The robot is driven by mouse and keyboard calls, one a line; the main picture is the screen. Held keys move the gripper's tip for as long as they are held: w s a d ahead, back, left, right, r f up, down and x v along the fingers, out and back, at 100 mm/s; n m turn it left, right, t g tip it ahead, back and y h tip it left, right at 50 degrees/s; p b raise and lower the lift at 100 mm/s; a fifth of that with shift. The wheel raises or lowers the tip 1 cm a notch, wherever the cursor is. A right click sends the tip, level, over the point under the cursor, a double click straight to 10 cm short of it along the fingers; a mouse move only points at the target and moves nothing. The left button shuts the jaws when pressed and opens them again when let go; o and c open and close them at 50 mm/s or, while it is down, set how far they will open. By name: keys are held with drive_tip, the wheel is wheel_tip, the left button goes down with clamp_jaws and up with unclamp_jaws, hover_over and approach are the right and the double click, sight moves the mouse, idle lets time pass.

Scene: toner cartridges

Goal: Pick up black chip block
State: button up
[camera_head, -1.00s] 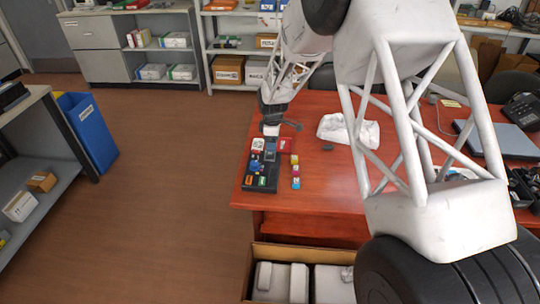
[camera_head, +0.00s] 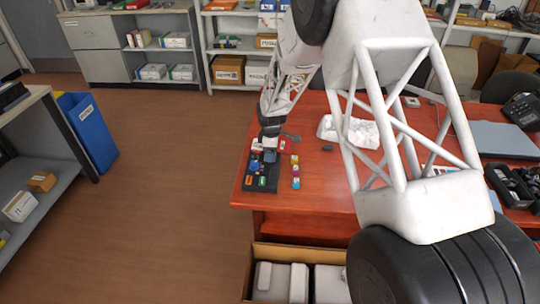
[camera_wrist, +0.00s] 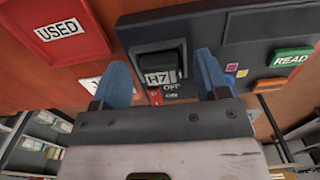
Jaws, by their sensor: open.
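In the wrist view, a dark, nearly black chip block (camera_wrist: 161,62) with a white "H7" label sits in a recess of the dark grey board (camera_wrist: 205,22). My gripper (camera_wrist: 160,66) is open, with one blue finger on each side of the block. I cannot tell whether the fingers touch it. In the head view, my gripper (camera_head: 269,154) is over the upper part of the board (camera_head: 250,184) on the red table. The block is hidden there by my gripper.
A red tray (camera_wrist: 70,28) marked "USED" lies beside the board. A green "READ" piece (camera_wrist: 291,57) is on the board. Small coloured blocks (camera_head: 295,170) stand in a row to its right. A crumpled white bag (camera_head: 348,130) lies further right on the table.

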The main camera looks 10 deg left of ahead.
drive_tip(key=shift+c, duration=0.5)
drive_tip(key=c, duration=1.1)
drive_tip(key=shift+r, duration=0.1)
drive_tip(key=shift+r, duration=1.4)
drive_tip(key=shift+s+r, duration=0.25)
drive_tip(key=shift+r, duration=0.05)
drive_tip(key=s+d, duration=0.2)
drive_tip(key=s, duration=0.5)
drive_tip(key=s+d+r, duration=0.1)
drive_tip(key=s+d, duration=0.2)
drive_tip(key=s, duration=0.4)
drive_tip(key=shift+s+r, duration=0.2)
drive_tip(key=shift+s, duration=0.15)
drive_tip(key=shift+w, duration=0.1)
